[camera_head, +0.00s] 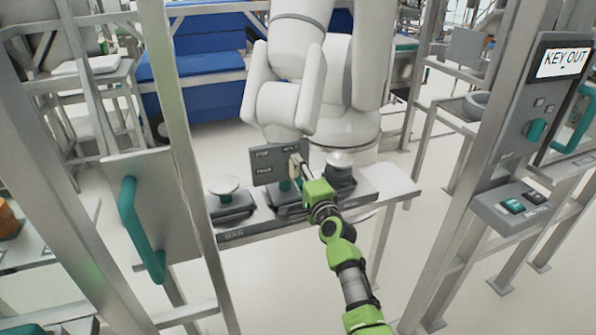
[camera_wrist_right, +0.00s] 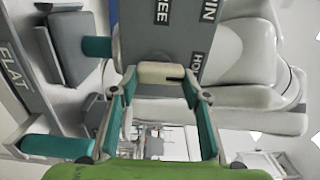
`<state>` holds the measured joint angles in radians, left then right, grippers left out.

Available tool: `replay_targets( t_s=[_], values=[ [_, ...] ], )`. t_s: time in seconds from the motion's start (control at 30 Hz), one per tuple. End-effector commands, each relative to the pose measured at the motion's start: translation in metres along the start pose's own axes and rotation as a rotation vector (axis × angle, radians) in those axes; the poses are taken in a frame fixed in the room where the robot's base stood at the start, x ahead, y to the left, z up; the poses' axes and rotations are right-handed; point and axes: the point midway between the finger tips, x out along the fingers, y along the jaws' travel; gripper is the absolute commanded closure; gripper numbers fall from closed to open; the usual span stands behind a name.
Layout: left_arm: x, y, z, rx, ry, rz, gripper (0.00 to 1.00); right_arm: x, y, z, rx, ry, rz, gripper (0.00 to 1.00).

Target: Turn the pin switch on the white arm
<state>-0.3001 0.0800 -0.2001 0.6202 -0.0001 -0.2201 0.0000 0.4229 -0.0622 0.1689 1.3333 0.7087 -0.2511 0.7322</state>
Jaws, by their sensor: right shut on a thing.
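The white arm (camera_head: 300,75) stands in the middle of the head view, with jointed white links. A grey panel with white lettering (camera_head: 266,166) is in front of its lower part. It also shows in the wrist view (camera_wrist_right: 160,30). The pin switch (camera_wrist_right: 161,72) is a cream cylinder with a dark slot, at the panel's edge in the wrist view. My right gripper (camera_head: 297,166) has its teal-padded fingers on either side of the switch and is shut on it. In the head view the fingers mostly hide the switch. My left gripper is not in view.
A narrow bench (camera_head: 395,180) below the panel carries dark blocks with round metal tops (camera_head: 223,184). A steel post with a teal-handled door (camera_head: 135,215) is at left. A "KEY OUT" control box (camera_head: 540,110) is on a post at right. Floor shows between them.

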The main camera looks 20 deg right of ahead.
Motion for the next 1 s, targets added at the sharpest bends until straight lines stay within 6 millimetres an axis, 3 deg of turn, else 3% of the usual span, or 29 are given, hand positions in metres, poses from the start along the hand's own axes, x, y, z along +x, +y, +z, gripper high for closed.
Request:
replay_targets(
  t_s=[0.57,0.6,0.67,1.0],
  values=[
    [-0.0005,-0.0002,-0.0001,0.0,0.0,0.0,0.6,0.0,0.0009,-0.0001,0.038,0.0,0.001,0.79],
    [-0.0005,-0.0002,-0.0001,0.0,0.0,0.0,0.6,0.0,0.001,-0.0001,0.038,0.0,0.001,0.55],
    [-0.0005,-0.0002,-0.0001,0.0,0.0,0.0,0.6,0.0,0.0009,0.0,0.038,0.0,0.001,0.4],
    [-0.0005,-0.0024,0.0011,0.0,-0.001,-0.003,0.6,-0.0006,0.0007,0.0,0.035,0.0,0.001,0.4]
  ],
)
